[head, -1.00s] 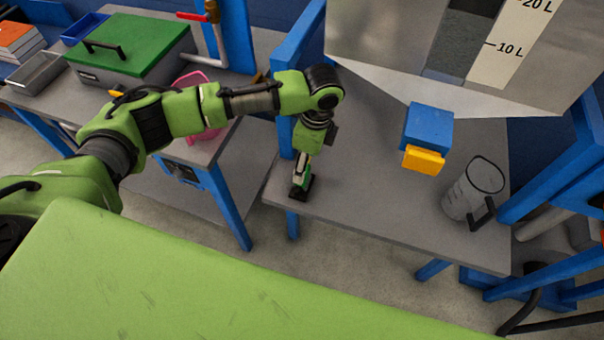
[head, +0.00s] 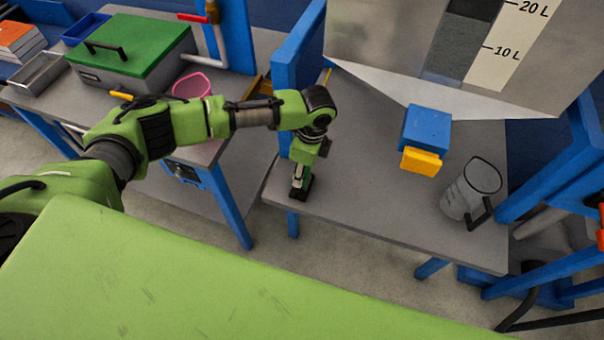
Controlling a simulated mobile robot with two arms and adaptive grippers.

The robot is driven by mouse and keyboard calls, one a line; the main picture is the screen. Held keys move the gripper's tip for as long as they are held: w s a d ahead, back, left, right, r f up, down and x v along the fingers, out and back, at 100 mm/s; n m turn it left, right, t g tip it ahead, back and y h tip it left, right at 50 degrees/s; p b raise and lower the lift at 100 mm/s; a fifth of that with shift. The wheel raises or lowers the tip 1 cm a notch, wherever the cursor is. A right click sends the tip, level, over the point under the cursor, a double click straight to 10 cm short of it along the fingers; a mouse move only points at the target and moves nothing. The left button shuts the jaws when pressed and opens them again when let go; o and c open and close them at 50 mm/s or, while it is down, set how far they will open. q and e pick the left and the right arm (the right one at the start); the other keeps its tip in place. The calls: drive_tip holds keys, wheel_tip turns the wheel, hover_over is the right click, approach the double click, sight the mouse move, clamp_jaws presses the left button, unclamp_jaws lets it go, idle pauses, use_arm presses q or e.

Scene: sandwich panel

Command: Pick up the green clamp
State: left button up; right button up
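My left arm reaches in from the left, and my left gripper (head: 301,188) points down at the left front corner of the grey table (head: 350,205). A small green and black piece, which may be the green clamp (head: 298,183), shows at the gripper's fingertips, close to the tabletop. It is too small and too covered by the gripper to make out its shape. I cannot tell whether the fingers are open or shut on it. My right gripper is not in view.
A blue block with a yellow front (head: 424,145) is under the metal hopper (head: 385,40). A clear jug (head: 468,190) stands at the table's right. A green-lidded box (head: 130,50) and a pink container (head: 192,86) are on the left bench. The table's middle is clear.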

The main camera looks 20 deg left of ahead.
use_arm(q)
drive_tip(key=shift+r+b, duration=0.3)
drive_tip(key=shift+r, duration=0.35)
drive_tip(key=s+d+r+b, duration=0.2)
drive_tip(key=s+d+r, duration=0.2)
drive_tip(key=s+r, duration=0.7)
drive_tip(key=shift+s+r, duration=0.35)
drive_tip(key=shift+s, duration=0.9)
